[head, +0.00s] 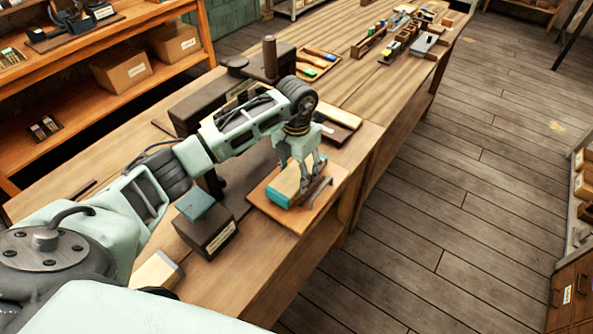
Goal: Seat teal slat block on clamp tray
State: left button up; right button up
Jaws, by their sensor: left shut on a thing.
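The teal slat block (279,199), with a tan top and a teal near end, is at the clamp tray (268,208). The tray is a flat wooden board with a dark clamp bar (319,194) along its right side. My left gripper (305,181) points down over the tray and is shut on the block, its fingers at the block's right part. The fingers partly hide the block's far end. I cannot tell whether the block's underside lies fully flat on the tray. My right gripper is not in view.
A dark labelled box (206,234) with a teal top piece stands left of the tray. The dark press (196,108) stands behind my arm. A tray of coloured-handled tools (318,64) lies farther back. The bench edge runs close along the tray's right; open floor lies beyond.

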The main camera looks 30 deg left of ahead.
pick_arm(q)
jog(key=shift+f+b, duration=0.35)
jog(key=shift+f, duration=0.1)
jog(key=o, duration=1.5)
notch_tip(320, 180, up, 12)
jog(key=shift+f, duration=0.1)
